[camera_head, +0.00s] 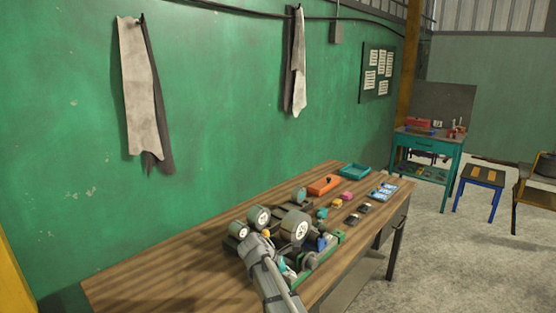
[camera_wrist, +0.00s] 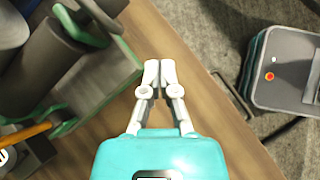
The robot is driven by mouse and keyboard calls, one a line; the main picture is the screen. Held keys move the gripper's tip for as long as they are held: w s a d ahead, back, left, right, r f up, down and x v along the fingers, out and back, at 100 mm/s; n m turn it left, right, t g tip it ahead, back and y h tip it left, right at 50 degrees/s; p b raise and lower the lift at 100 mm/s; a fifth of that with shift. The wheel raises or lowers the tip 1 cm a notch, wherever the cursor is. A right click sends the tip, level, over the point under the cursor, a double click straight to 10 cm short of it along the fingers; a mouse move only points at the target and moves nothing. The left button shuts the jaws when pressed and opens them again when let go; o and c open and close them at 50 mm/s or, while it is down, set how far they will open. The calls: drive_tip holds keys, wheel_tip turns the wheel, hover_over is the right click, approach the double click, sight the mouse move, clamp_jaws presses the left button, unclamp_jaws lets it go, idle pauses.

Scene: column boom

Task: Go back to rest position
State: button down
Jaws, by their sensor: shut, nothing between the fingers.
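My gripper (camera_wrist: 160,75) shows in the wrist view with its two pale fingers closed together and nothing between them. It points over the wooden table (camera_wrist: 150,30) near the table's edge. In the head view my grey arm reaches over the near right part of the table (camera_head: 150,285). The gripper itself is mostly hidden there behind the arm and the gear on the table.
A green-framed device (camera_wrist: 95,85) with dark rollers lies left of the gripper. A grey and teal box (camera_wrist: 285,70) is at the right, beyond the table edge. An orange tray (camera_head: 324,185) and a teal tray (camera_head: 355,170) sit farther along the table. Grey floor lies right.

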drive_tip(key=s+d+f+m+g+y, duration=0.1)
drive_tip(key=s+d+m+y, duration=0.3)
drive_tip(key=s+m, duration=0.6)
drive_tip(key=s+d+f+m+g+y, duration=0.1)
drive_tip(key=s+d+f+m+y, duration=0.2)
drive_tip(key=s+d+m, duration=0.6)
drive_tip(key=shift+s+f+m+g+y, duration=0.3)
drive_tip(key=shift+s+f+m+y, duration=0.1)
drive_tip(key=shift+m, duration=0.1)
